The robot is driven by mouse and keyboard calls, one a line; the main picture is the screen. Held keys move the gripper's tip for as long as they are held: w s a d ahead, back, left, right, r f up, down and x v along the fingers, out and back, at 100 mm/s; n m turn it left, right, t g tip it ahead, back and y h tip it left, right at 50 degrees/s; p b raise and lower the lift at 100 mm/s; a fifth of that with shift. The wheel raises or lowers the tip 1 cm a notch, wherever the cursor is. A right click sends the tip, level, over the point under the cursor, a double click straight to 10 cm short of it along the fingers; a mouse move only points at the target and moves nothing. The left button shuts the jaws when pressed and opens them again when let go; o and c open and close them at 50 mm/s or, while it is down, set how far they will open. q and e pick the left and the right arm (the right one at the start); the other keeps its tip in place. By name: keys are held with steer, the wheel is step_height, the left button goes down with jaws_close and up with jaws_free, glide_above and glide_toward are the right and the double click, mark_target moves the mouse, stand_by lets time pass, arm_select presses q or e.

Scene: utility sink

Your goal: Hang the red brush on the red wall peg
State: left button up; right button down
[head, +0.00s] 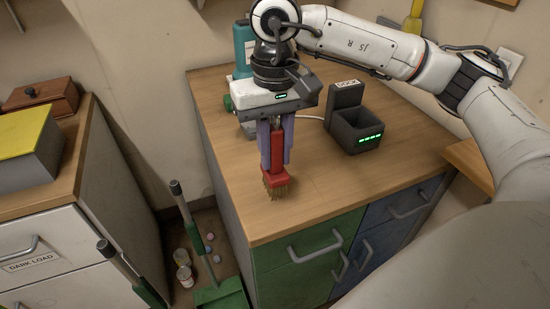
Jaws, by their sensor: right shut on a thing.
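My right gripper (275,145) is shut on a red brush (277,160), its purple fingers on both sides of the red handle. The brush hangs upright with its red head and tan bristles (279,188) at the bottom, over the front part of the wooden counter. I cannot tell whether the bristles touch the counter. No red wall peg shows in this view. My left gripper is not in view.
A black dock (354,130) with green lights stands on the counter right of the brush. A teal container (243,50) is behind my gripper. A cabinet with a yellow-topped box (24,150) is left. A green dustpan (222,296) lies in the floor gap.

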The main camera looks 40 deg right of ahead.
steer(key=shift+f, duration=1)
steer(key=shift+f+b, duration=0.3)
steer(key=shift+b, duration=0.05)
steer(key=c, duration=1.6)
jaws_free()
steer(key=shift+r, duration=0.1)
steer(key=shift+o, duration=0.2)
steer(key=shift+r+p, duration=0.3)
steer(key=shift+p, duration=0.15)
steer(key=r, duration=0.9)
steer(key=shift+a+r, duration=0.35)
steer(key=shift+r, duration=0.05)
